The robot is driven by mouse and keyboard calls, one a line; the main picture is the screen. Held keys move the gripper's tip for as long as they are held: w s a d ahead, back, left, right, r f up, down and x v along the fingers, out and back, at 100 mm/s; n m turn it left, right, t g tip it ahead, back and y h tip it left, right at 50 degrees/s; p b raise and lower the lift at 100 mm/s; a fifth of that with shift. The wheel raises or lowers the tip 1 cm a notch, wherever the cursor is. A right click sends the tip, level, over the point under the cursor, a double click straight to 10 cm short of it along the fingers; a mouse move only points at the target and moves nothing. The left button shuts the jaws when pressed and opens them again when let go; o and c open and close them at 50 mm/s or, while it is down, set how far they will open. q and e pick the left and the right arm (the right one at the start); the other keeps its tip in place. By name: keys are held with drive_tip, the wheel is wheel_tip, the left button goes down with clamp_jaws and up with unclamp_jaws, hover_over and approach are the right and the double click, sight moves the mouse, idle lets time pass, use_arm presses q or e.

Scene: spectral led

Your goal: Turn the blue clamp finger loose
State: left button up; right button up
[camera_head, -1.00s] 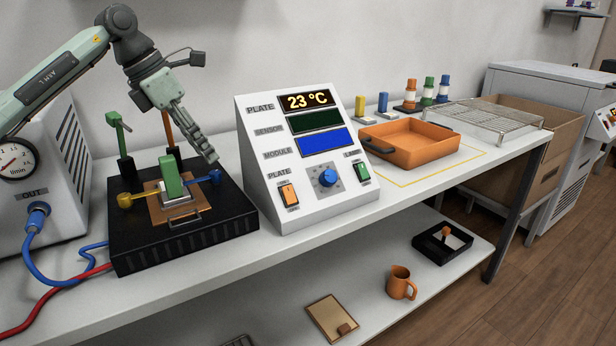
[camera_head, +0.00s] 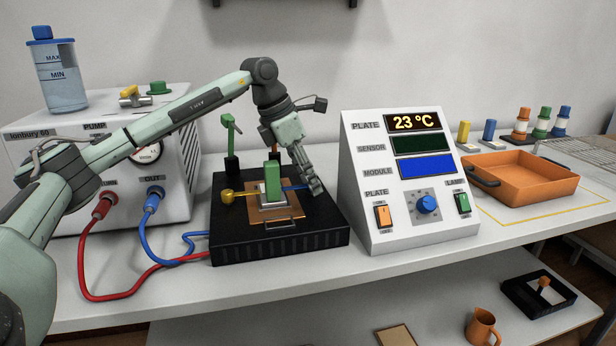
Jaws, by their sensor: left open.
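The blue clamp finger (camera_head: 292,187) is on the right side of the black plate block (camera_head: 280,243). Its bar points toward the module with the green top (camera_head: 272,180) at the block's middle. Its outer, knob end is hidden behind my left gripper (camera_head: 316,188). My left gripper is open, pointing down at that hidden end; I cannot tell whether it touches it. A yellow clamp finger (camera_head: 228,196) sits on the opposite side of the block. My right gripper is not in view.
The control console (camera_head: 410,190), reading 23 °C, stands close to the right of the gripper. A green-handled post (camera_head: 230,140) rises behind the block. The chiller (camera_head: 110,160) with red and blue hoses is at left. An orange tray (camera_head: 520,180) is at right.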

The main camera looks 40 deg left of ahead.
use_arm(q)
clamp_jaws()
